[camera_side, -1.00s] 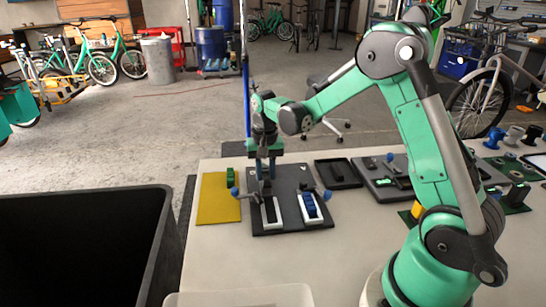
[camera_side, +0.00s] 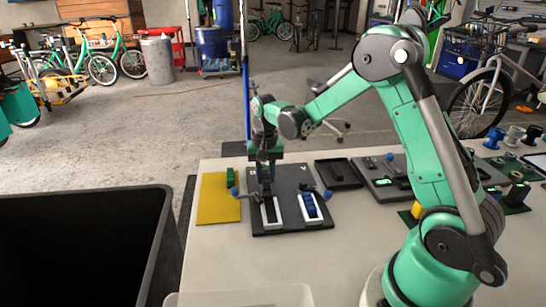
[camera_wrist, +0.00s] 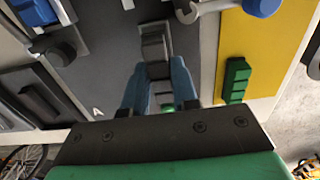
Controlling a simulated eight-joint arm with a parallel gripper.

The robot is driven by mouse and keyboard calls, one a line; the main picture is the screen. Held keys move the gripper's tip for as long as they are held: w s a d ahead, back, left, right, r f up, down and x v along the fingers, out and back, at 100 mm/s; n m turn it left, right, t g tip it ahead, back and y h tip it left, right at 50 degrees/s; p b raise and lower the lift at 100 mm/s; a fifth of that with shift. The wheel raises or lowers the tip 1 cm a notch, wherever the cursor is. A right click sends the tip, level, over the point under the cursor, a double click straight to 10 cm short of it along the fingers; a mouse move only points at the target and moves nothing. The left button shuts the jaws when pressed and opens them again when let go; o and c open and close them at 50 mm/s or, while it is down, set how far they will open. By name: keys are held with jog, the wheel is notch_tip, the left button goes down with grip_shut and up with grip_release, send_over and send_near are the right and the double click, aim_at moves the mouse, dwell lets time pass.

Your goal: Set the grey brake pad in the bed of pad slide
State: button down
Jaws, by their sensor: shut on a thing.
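The grey brake pad (camera_wrist: 159,71) shows between my fingertips in the wrist view. My gripper (camera_side: 266,191) is shut on it, low over the far end of the left pad slide (camera_side: 271,212). This slide has a dark bed in a white frame on a dark grey board (camera_side: 287,229). In the wrist view my gripper (camera_wrist: 160,78) points along the slide. The fingers hide part of the pad. I cannot tell whether its underside touches the bed. In the side view the pad is hard to make out.
A second white-framed slide holding blue pieces (camera_side: 310,206) lies to the right. Blue knobs (camera_side: 235,191) stand at the board's sides. A yellow mat (camera_side: 217,205) with a green block (camera_side: 231,177) lies left. A black tray (camera_side: 338,173) lies behind, right. A large dark bin (camera_side: 160,245) stands front left.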

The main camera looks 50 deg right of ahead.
aim_at(266, 175)
jog(key=shift+f, duration=0.65)
dwell(0.3)
jog(key=c, duration=0.6)
grip_release()
jog(key=shift+r, duration=0.1)
notch_tip(266, 175, up, 5)
jog(key=shift+f, duration=0.1)
jog(key=a+r, duration=0.1)
jog(key=s+a+r+n+t, duration=0.1)
jog(key=r, duration=0.1)
jog(key=shift+r, duration=0.15)
jog(key=s+a+r+n+t, duration=0.4)
jog(key=s+a+n+t, duration=0.2)
jog(key=s+a+n, duration=0.2)
jog(key=shift+s+a, duration=0.4)
jog(key=shift+s, duration=0.15)
